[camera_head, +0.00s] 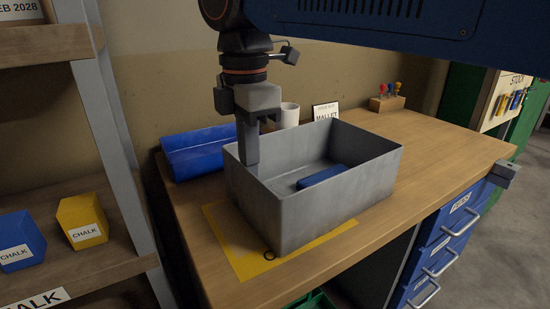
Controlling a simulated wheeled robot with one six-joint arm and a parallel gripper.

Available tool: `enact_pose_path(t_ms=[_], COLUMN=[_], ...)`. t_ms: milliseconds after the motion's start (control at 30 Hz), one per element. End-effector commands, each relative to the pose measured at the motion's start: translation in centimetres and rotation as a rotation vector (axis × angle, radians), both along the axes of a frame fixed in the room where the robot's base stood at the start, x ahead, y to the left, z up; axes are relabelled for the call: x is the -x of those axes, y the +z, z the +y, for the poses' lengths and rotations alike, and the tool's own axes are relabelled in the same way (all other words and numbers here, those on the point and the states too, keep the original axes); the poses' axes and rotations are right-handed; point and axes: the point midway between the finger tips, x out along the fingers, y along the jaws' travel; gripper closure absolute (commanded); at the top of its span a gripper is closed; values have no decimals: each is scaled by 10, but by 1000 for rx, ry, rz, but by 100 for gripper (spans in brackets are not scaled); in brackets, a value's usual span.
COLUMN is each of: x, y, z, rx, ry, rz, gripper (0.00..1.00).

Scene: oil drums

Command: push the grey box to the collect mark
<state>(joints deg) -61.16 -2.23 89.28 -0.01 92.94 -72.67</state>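The grey box (330,205) is an open-topped bin, upright on the wooden workbench. A yellow mark (228,240) with a dark symbol, partly hidden, lies under the box and shows at its left and front; its full outline under the box is hidden. A blue block (322,178) lies inside the box. My gripper (249,150) points down at the box's left corner. Its lower end appears inside the rim, with the tip at or behind the near left wall. I cannot tell whether it touches the box or how far its fingers are apart.
A blue bin (198,150) stands close behind the box on the left. A white mug (290,114), a small sign (326,113) and a wooden holder (387,103) stand along the wall. The bench (440,145) is clear on the right. A shelf (85,262) stands left.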

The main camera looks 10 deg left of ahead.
Motion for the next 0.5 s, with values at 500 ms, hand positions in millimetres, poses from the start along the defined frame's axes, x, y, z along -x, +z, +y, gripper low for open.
enact_pose_path(t_ms=[500], x=[51], y=[0], z=[53], rx=[0], ry=[2], rz=[0], gripper=[100])
